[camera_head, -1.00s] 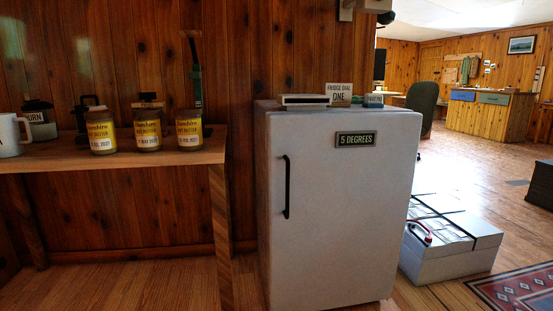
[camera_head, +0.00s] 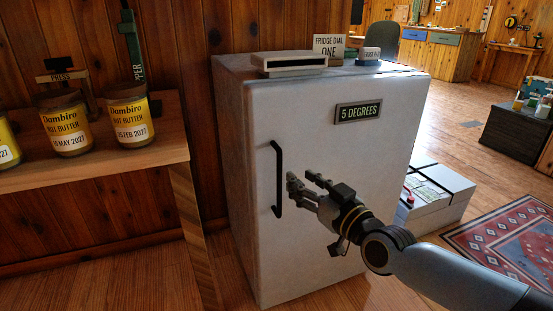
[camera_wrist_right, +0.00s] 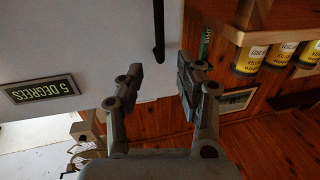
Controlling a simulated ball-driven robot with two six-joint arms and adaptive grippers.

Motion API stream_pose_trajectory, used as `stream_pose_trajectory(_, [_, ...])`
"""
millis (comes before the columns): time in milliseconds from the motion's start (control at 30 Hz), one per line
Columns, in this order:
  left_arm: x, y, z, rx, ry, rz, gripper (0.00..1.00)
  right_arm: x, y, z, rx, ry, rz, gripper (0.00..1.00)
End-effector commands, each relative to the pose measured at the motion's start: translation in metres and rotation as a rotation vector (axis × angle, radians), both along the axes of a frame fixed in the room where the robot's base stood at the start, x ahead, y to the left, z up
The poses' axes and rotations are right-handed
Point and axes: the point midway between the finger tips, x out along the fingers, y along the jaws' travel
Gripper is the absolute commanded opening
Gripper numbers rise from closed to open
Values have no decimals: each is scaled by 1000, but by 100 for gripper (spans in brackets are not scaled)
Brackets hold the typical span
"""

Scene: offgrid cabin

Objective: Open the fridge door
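The white fridge (camera_head: 318,230) stands against the wooden wall with its door shut. Its black vertical handle (camera_head: 277,180) is on the left side of the door. A "5 DEGREES" plate (camera_head: 358,112) is on the upper door. My right gripper (camera_head: 300,184) is in front of the door, just right of the handle, apparently not touching it. In the right wrist view my right gripper (camera_wrist_right: 160,82) has its two fingers spread with nothing between them. The end of the handle (camera_wrist_right: 158,45) shows beyond and between the fingertips. My left gripper is not in view.
A wooden shelf (camera_head: 120,168) with nut butter jars (camera_head: 128,115) is left of the fridge. A radio-like box (camera_head: 289,65) and a "FRIDGE DIAL ONE" sign (camera_head: 328,46) stand on top. A white box (camera_head: 436,190) sits on the floor at right.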

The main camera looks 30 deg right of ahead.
Motion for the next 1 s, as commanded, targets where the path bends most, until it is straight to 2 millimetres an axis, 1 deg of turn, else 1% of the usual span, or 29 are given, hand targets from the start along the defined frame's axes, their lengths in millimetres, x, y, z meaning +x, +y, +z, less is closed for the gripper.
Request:
stream_pose_trajectory(100, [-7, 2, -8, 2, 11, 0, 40, 23, -1, -3, 0, -2, -1, 36])
stream_pose_trajectory(233, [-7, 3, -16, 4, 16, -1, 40, 49, -2, -4, 1, 0, -1, 36])
stream_pose_trajectory(400, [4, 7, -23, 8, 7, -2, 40, 78, -3, -4, 0, 1, -1, 36])
stream_pose_trajectory(500, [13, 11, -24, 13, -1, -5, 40, 89, -3, -3, 0, 2, 0, 36])
stream_pose_trajectory(667, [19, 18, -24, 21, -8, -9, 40, 95, -4, -2, 0, 2, 0, 36])
stream_pose_trajectory(867, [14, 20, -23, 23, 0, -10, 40, 96, -4, -1, 0, 2, 0, 36])
stream_pose_trajectory(900, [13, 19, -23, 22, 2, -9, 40, 96, -4, -1, 0, 2, 0, 34])
stream_pose_trajectory(1000, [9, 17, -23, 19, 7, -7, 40, 95, -4, -1, 0, 2, 0, 21])
